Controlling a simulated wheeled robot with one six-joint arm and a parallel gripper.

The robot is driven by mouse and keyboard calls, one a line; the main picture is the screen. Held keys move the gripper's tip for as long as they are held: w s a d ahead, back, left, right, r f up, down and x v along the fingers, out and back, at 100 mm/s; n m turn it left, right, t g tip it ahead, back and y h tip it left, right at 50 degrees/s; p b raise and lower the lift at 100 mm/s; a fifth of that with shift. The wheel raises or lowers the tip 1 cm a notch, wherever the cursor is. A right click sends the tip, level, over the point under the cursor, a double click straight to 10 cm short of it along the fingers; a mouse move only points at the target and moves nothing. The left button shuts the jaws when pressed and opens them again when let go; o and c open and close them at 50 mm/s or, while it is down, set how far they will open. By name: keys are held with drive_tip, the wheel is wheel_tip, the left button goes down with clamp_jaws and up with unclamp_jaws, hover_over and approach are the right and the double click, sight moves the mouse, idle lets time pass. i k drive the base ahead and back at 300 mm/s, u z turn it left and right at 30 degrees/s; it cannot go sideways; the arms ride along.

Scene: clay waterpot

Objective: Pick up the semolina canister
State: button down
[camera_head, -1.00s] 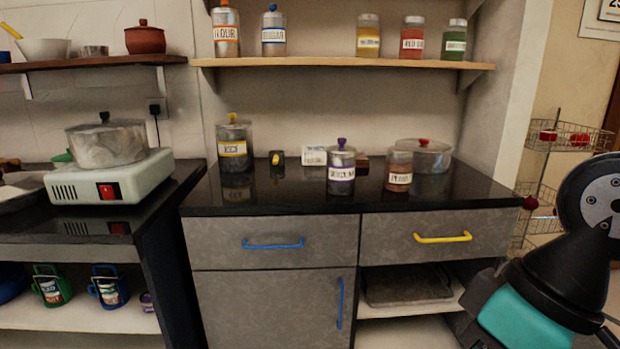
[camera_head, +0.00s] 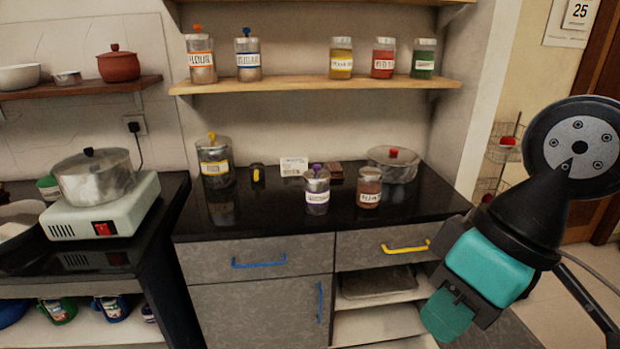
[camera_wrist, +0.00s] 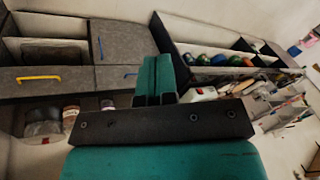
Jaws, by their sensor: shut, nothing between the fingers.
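Metal canisters with coloured knobs and label bands stand in the head view; their label words are too blurred to read surely, so I cannot tell which says semolina. A purple-knobbed canister (camera_head: 316,191) stands near the counter's front, beside a brown-red jar (camera_head: 368,188). A yellow-knobbed canister (camera_head: 214,163) stands at the back left of the counter. An orange-knobbed canister (camera_head: 200,58) and a blue-knobbed canister (camera_head: 248,57) stand on the upper shelf. My gripper (camera_head: 447,315) is shut and empty, low at the right in front of the cabinet. Its teal fingers (camera_wrist: 157,78) meet in the wrist view.
The black counter (camera_head: 270,220) has a blue-handled drawer (camera_head: 255,273) and a yellow-handled drawer (camera_head: 385,243) below. A lidded pot (camera_head: 393,165), a white card (camera_head: 293,166) and a small dark timer-like item (camera_head: 258,173) are on it. Yellow, red and green jars (camera_head: 384,58) share the shelf.

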sight(316, 180)
drive_tip(key=k, duration=0.5)
drive_tip(key=u, duration=1.15)
drive_tip(key=i, duration=1.5)
drive_tip(key=z, duration=0.95)
drive_tip(key=i, duration=0.6)
drive_tip(key=z, duration=0.7)
